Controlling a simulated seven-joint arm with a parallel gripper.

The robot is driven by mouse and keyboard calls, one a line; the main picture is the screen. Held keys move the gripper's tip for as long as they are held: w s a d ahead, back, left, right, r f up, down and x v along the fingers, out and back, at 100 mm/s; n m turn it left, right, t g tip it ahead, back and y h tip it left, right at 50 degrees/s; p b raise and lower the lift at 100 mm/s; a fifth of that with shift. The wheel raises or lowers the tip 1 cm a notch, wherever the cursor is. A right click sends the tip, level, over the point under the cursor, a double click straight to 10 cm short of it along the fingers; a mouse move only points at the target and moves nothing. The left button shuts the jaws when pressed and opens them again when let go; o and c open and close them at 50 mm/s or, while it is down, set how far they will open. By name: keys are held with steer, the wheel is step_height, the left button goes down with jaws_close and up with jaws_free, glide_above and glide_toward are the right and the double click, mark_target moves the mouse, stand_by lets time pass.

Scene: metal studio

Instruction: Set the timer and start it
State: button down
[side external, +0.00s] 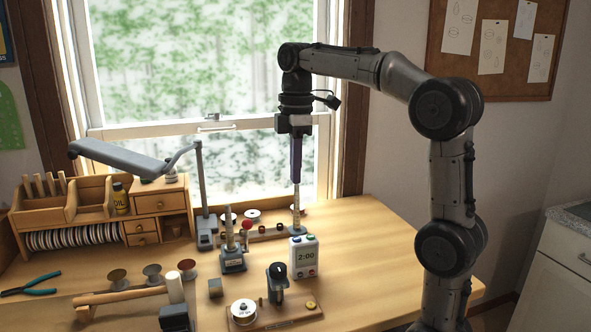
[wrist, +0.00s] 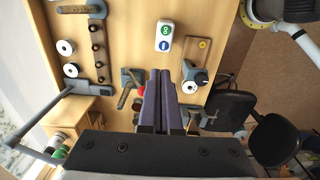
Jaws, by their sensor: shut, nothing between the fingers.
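The timer (side external: 304,257) is a small white box standing upright on the workbench, right of centre in the side view. Its green display appears to read 2:00. The wrist view shows the timer (wrist: 164,36) from above, with a green button and a blue button on its white top. My gripper (side external: 296,182) has long purple fingers pointing down and is well above the bench, apart from the timer. In the wrist view my gripper (wrist: 159,71) has its fingers together and empty, with the timer beyond their tips.
A wooden rack with pegs (side external: 262,236) lies behind. A grey lamp (side external: 130,160) reaches over the left side. The bench to the right (side external: 370,235) is clear.

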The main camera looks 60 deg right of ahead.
mark_target(297, 239)
steer(key=shift+r, duration=0.1)
steer(key=shift+s+r, duration=0.15)
steer(key=shift+r, duration=0.05)
stand_by(0.4)
step_height(297, 239, down, 14)
stand_by(0.5)
